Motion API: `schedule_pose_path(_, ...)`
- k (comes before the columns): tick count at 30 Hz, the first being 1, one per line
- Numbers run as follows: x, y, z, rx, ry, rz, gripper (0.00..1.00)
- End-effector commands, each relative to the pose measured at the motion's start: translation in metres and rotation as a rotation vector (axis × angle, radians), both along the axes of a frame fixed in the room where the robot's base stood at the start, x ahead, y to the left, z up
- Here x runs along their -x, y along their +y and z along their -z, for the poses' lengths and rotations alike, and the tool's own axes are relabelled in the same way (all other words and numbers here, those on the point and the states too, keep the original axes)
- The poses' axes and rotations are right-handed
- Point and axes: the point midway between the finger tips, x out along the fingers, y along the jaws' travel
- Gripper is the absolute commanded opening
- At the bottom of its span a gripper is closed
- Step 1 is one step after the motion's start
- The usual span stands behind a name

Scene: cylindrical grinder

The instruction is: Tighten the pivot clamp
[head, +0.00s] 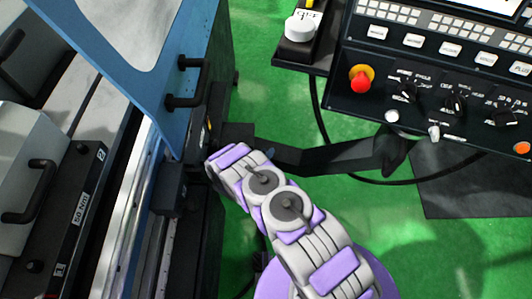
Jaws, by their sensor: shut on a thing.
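My purple and white arm reaches up and left from the bottom of the head view. Its end, my gripper (212,169), is at the dark machine side, by the inner end of the black support arm. My gripper is shut on what I take to be the pivot clamp, a small dark part hidden by the gripper and the dark surroundings. The clamp's shape and angle cannot be made out. The black support arm (320,160) runs right from there, under the control panel (440,85).
A blue guard (185,60) with a black handle (188,85) stands just above and left of my gripper. The control panel with a red button (361,82) hangs upper right. A black cable (322,115) loops below it. Green floor (285,120) is open between.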

Motion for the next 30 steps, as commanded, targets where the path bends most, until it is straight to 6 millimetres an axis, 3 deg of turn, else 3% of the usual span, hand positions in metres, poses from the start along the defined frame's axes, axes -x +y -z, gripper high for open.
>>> schedule_pose_path(1,-0.001,0.004,0.001,-0.003,0.002,-0.01,0.0)
schedule_pose_path(2,-0.001,0.004,0.001,-0.003,0.002,-0.01,0.35)
schedule_pose_path(7,0.0,0.004,0.0,-0.002,0.001,-0.01,0.52)
schedule_pose_path(17,0.0,0.003,-0.005,-0.002,0.0,-0.007,0.53)
schedule_pose_path(23,-0.001,0.006,-0.036,-0.002,-0.001,-0.009,0.53)
schedule_pose_path(30,0.049,-0.005,-0.041,0.002,0.007,-0.012,0.53)
